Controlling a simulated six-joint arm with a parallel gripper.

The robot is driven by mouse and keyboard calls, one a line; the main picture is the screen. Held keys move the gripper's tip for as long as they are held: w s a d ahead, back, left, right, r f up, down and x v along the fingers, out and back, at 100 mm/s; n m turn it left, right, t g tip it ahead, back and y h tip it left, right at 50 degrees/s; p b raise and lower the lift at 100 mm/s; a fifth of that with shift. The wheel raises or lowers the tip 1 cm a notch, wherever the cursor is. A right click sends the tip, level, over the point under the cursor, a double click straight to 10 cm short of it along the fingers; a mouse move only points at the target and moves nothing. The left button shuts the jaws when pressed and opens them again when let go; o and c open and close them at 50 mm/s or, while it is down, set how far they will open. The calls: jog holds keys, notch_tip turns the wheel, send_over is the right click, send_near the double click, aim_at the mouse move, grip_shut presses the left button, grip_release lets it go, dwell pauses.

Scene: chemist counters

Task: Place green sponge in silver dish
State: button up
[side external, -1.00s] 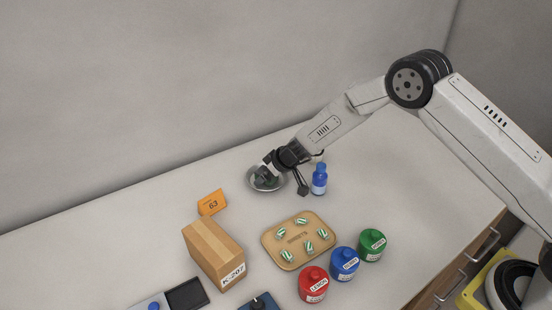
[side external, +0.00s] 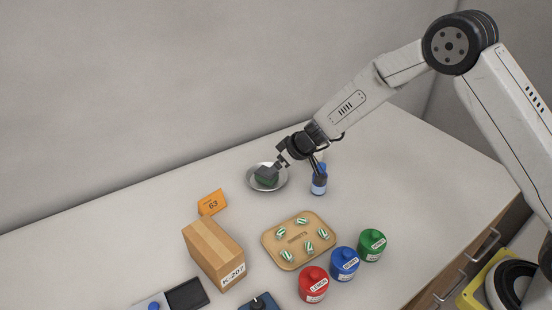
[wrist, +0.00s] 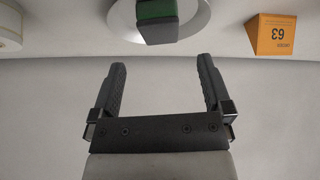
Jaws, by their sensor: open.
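The silver dish (side external: 281,183) sits on the counter near the wall. In the wrist view the sponge (wrist: 157,20) shows a green top and a dark grey side, inside the dish (wrist: 200,20) at the top edge. My gripper (wrist: 160,68) is open, with nothing between its fingers. It is apart from the sponge in the wrist view.
A blue bottle (side external: 319,184) stands just right of the dish, close to my wrist. An orange "63" sign (side external: 211,202) stands to the left. In front are a wooden K-207 box (side external: 213,250), a sweets tray (side external: 270,246), and red (side external: 313,286), blue (side external: 344,265) and green (side external: 372,245) jars.

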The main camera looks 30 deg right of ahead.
jog(key=v, duration=0.4)
jog(key=shift+s+d+r, duration=0.1)
jog(key=shift+s+r, duration=0.1)
jog(key=shift+s, duration=0.1)
dwell(0.6)
jog(key=s+d+r+m+g+h, duration=0.1)
jog(key=s+d, duration=0.3)
jog(key=s, duration=0.9)
jog(key=s+d+r+m+g+h, duration=0.1)
jog(key=s+d+r+m+g, duration=0.2)
jog(key=s, duration=1)
jog(key=shift+s+d+r+m+h, duration=0.15)
jog(key=shift+s+d+m+h, duration=0.15)
jog(key=shift+d, duration=0.2)
